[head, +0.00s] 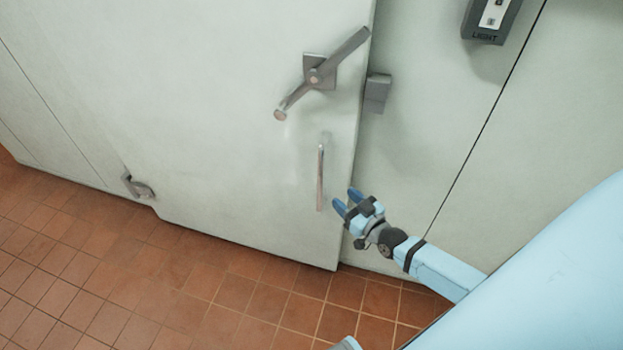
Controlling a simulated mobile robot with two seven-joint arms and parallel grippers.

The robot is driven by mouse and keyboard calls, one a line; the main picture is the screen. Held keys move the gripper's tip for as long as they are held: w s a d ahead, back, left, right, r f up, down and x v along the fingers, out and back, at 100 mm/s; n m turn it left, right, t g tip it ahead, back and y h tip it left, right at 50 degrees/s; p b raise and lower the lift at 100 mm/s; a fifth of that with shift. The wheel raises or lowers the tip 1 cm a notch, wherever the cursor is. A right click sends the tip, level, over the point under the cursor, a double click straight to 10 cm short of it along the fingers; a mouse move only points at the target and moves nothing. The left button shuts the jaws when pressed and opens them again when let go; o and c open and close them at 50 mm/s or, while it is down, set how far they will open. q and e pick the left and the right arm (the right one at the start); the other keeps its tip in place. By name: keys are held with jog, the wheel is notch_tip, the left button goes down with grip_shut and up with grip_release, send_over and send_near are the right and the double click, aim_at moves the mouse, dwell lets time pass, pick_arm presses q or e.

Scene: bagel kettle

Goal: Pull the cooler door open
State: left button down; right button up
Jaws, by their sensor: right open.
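The cooler door (220,110) is a large pale grey-green panel and looks shut against the wall. A long metal latch lever (340,55) sits slanted near its right edge. Below it is a thin upright pull handle (320,178). My right gripper (346,200) is open and empty, just right of the handle's lower end near the door's right edge. Its blue fingers point up and left toward the door. I cannot tell how far it is from the door surface. My left gripper is not in view.
A grey latch catch (377,93) is on the wall right of the door. A light switch box (491,18) is at the top right. A hinge-like metal piece (137,187) is at the door's lower left. The red tile floor (150,275) in front of the door looks clear.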

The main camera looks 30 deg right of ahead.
jog(key=w+a+b, duration=0.1)
jog(key=w, duration=1.1)
jog(key=shift+w+a, duration=0.15)
jog(key=shift+a, duration=0.05)
grip_shut()
